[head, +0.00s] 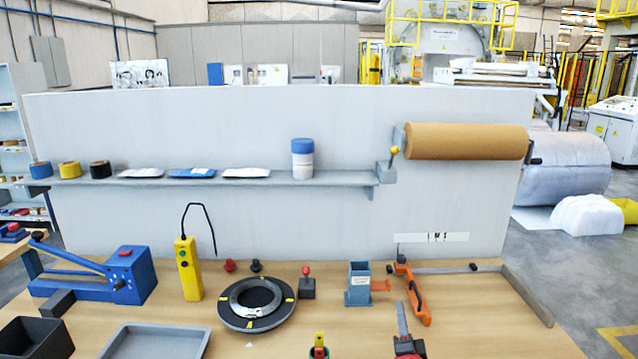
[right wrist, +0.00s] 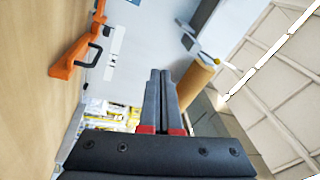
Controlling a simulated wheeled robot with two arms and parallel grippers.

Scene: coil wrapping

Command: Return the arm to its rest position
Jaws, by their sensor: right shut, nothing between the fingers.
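My right gripper (head: 401,305) shows at the bottom of the head view, right of centre, over the front of the wooden table (head: 480,325). In the right wrist view its two grey fingers (right wrist: 160,72) lie side by side, shut and empty. It stands apart from the orange tool (head: 412,294), which lies on the table beyond it. That tool also shows at the upper left of the right wrist view (right wrist: 68,72). My left gripper is not in view.
A coil ring (head: 227,305) lies mid-table, with a blue-grey holder (head: 359,285) right of it. A yellow pendant (head: 187,268), blue strapping tool (head: 133,270) and grey tray (head: 155,343) are left. A panel behind carries a brown roll (head: 465,141) and a shelf (head: 215,181).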

